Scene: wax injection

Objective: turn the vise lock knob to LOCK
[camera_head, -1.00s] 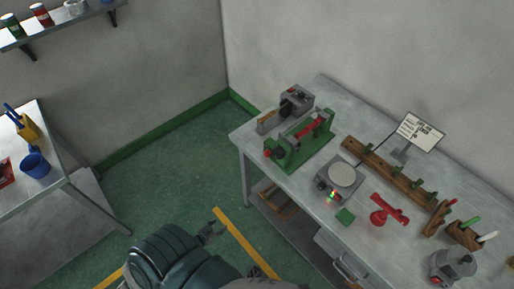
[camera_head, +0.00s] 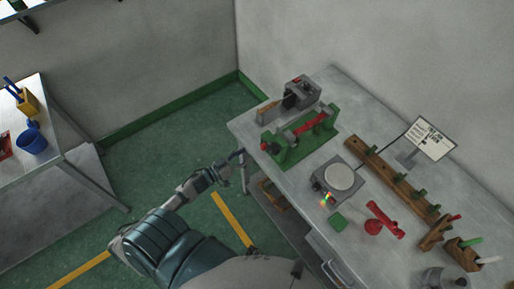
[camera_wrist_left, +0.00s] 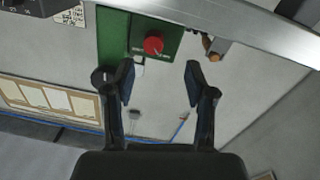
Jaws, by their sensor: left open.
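A green vise (camera_head: 290,152) with a red bar between its uprights stands near the left end of the workbench. A red knob (camera_head: 264,146) sits on its left end. In the left wrist view the red knob (camera_wrist_left: 153,44) shows on a green face, ahead of the fingers and roughly between their lines. I cannot read a lock marking. My left gripper (camera_head: 238,157) is open and empty just off the bench's left edge, apart from the knob. Its two dark fingers show in the left wrist view (camera_wrist_left: 160,82). My right gripper is not in view.
A grey box (camera_head: 302,92) stands behind the vise. A scale-like device with a round plate (camera_head: 340,177), a red tool (camera_head: 382,220) and a wooden rack (camera_head: 390,180) are to the right. The bench edge lies between gripper and vise. A side table (camera_head: 60,120) is at left.

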